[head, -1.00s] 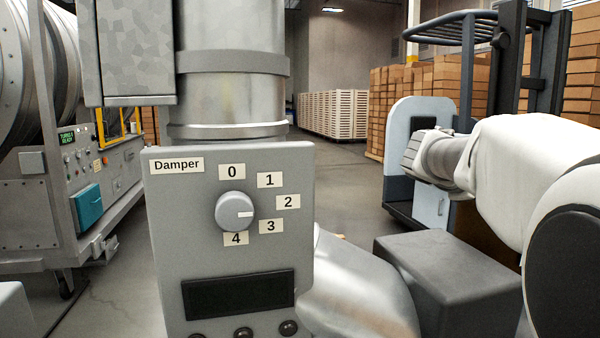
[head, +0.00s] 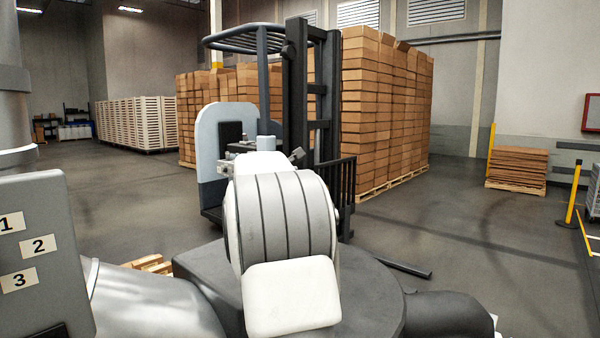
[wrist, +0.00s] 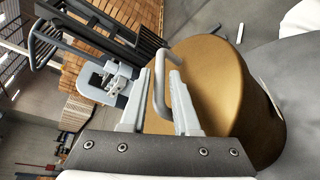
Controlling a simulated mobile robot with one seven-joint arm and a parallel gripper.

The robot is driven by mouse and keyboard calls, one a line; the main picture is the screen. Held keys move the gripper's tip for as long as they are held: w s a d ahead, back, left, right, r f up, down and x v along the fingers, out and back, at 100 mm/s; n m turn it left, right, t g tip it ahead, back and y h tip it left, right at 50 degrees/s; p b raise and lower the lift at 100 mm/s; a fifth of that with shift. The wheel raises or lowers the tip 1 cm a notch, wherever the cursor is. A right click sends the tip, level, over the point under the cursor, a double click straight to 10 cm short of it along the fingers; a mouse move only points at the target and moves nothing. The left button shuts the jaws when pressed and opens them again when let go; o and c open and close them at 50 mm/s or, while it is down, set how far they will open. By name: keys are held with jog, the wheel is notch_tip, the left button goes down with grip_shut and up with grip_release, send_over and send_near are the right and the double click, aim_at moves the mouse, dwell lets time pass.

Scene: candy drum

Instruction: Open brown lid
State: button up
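The brown lid (wrist: 215,75), a broad, round, golden-brown body, fills the centre right of the wrist view. A grey bent bar handle (wrist: 158,95) stands out in front of it. My gripper (wrist: 160,72) is open, with its two pale fingers spread to either side of the handle in the picture. I cannot tell whether the fingers touch the handle or how deep it sits between them. In the head view the brown lid does not show, and my own arm covers the fingers.
A damper panel (head: 45,250) and a shiny metal housing (head: 145,300) are close at the left. A forklift (head: 300,90) stands beyond my arm, before stacked brown boxes (head: 385,110). Open floor (head: 490,240) lies to the right.

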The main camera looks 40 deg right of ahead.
jog(key=shift+p+x, duration=0.6)
jog(key=shift+x, duration=2.1)
grip_shut()
